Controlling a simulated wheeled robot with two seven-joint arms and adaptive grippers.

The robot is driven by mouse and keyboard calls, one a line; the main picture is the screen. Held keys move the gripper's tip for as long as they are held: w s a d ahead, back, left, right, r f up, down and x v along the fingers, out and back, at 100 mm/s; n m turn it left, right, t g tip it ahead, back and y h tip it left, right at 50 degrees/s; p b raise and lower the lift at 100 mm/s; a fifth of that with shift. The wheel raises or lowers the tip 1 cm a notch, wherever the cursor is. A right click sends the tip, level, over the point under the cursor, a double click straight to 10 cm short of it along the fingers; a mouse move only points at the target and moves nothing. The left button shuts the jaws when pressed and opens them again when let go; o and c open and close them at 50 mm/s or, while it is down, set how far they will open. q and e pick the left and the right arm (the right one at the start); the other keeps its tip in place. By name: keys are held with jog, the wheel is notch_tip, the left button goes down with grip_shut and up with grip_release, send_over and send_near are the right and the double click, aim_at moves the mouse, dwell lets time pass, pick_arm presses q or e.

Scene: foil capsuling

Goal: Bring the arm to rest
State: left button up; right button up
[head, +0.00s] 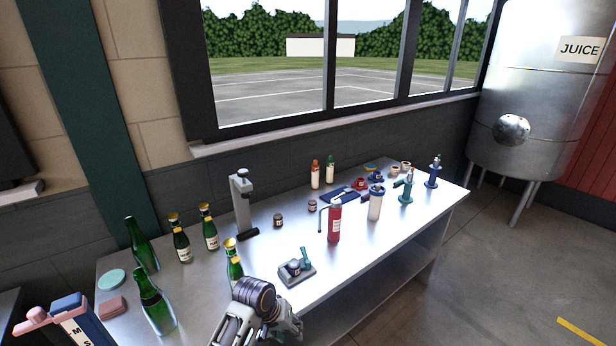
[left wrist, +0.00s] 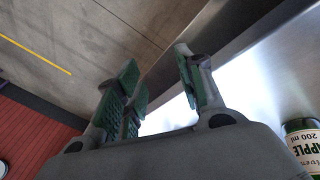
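My left gripper (head: 285,320) is at the front edge of the steel table (head: 350,262), low in the middle of the head view. The left wrist view shows its green-padded fingers (left wrist: 155,85) spread apart with nothing between them. Beyond the fingers are the floor and the table edge. A green bottle with a gold neck (head: 234,268) stands on the table just behind my left wrist, partly hidden by it. A labelled apple bottle (left wrist: 303,142) shows at the right edge of the left wrist view. My right gripper is not in view.
Green bottles (head: 143,243) stand at the table's left. A grey press-like stand (head: 241,205), a small grey base with a jar (head: 296,270), a red bottle (head: 334,222) and a white blue-topped container (head: 375,204) stand further along. Floor right of the table is clear.

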pick_arm(q)
jog(key=s+a+r+m+t+y, duration=0.1)
jog(key=s+a+r+m+y, duration=0.15)
jog(key=s+a, duration=1.45)
jog(key=s+f+g, duration=0.1)
jog(key=s+f, duration=0.2)
jog(key=f, duration=3.1)
jog(key=s+a+f, duration=0.2)
jog(key=s+f, duration=0.7)
jog(key=s, duration=0.2)
jog(key=s+a+f+g, duration=0.1)
jog(key=s+a+f, duration=0.1)
jog(key=s+f, duration=0.8)
jog(key=shift+s+y, duration=0.45)
jog(key=shift+s, duration=0.2)
jog(key=shift+d, duration=0.1)
